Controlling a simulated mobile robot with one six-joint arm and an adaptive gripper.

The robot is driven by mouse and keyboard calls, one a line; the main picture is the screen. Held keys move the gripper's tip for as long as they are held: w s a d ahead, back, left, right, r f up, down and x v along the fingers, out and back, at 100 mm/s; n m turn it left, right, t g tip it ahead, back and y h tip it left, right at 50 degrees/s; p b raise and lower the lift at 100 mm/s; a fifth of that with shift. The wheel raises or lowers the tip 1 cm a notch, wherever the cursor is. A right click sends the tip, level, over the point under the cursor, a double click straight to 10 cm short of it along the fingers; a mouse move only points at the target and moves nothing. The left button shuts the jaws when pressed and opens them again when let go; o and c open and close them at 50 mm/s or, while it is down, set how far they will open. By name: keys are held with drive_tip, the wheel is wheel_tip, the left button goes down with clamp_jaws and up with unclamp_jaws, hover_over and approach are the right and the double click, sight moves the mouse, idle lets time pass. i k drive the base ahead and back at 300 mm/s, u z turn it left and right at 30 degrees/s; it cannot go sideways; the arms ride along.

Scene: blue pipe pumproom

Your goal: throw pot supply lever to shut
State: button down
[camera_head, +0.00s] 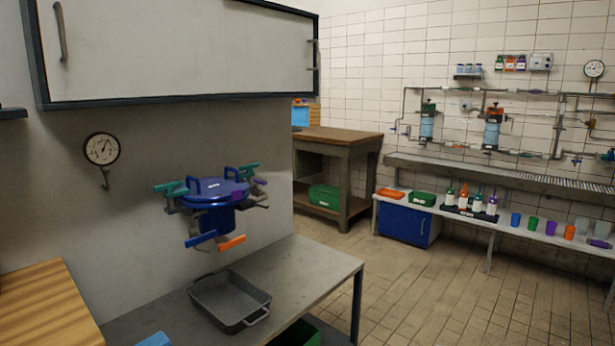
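A blue lidded pot (214,208) is mounted at the wall above the grey table. Small pipes and coloured levers surround it: a teal lever (170,188) at left, another teal one (249,168) at upper right, a purple one (259,181) at right, and a blue lever (201,237) and an orange lever (231,243) below the pot. A white label on the pot is too small to read. I cannot tell which lever is the supply lever, or its state. My gripper is not in view.
A dark tray (231,324) lies on the grey table (305,277) below the pot. A wall cabinet (180,45) overhangs the pot. A pressure gauge (102,149) hangs at left, above a wooden top (45,300). The tiled floor (440,290) is clear at right.

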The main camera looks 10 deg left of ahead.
sight(256, 182)
drive_tip(key=z, duration=0.2)
drive_tip(key=i, duration=0.85)
drive_tip(key=u, duration=0.45)
drive_tip(key=i, duration=0.75)
drive_tip(key=u, duration=0.55)
drive_tip(key=k, duration=0.95)
drive_tip(key=u, duration=0.15)
drive_tip(key=i, duration=0.6)
